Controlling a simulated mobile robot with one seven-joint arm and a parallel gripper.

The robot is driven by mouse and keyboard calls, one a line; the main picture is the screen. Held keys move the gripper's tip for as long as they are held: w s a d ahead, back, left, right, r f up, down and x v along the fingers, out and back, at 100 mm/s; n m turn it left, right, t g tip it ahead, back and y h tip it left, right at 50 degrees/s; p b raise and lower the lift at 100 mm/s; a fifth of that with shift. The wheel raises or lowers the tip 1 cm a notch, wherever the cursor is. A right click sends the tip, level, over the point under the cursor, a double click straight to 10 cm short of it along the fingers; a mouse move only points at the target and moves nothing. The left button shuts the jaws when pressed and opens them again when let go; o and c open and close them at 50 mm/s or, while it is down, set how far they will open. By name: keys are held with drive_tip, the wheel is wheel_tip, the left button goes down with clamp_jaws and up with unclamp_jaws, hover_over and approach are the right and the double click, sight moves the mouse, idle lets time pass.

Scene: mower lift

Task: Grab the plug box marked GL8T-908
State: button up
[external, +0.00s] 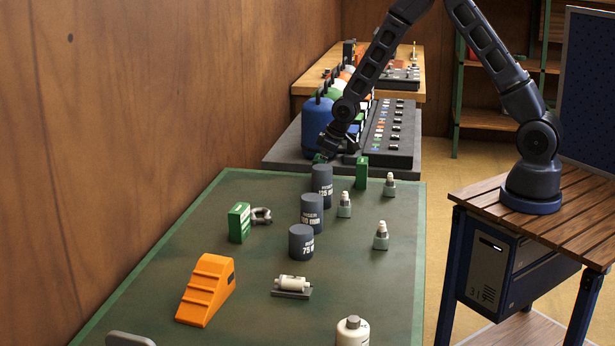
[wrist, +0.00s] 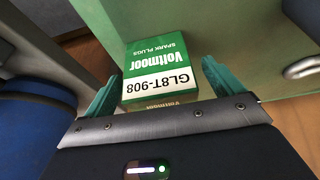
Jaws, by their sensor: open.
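The plug box marked GL8T-908 (wrist: 160,72) is green and white and reads Voltmoor Spark Plugs, upside down in the wrist view. My gripper (wrist: 157,80) is open there, with one teal finger on each side of the box and a visible gap on the right. I cannot tell if the left finger touches it. In the external view my gripper (external: 335,157) is low at the far end of the green table; I cannot clearly pick out this box there. Two other green boxes stand on the table, one near (external: 239,222) and one farther back (external: 361,172); their markings are unreadable.
Dark cylindrical weights (external: 312,213) stand in a row close to my gripper. Small bottles, a grey shackle (external: 261,215) and an orange stepped wedge (external: 207,288) share the green table (external: 170,262). Blue and other coloured cylinders (external: 317,122) and a dark tray (external: 390,135) stand beyond.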

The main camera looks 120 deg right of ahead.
drive_tip(key=shift+x, duration=0.75)
drive_tip(key=c, duration=1.2)
drive_tip(key=shift+r, duration=0.1)
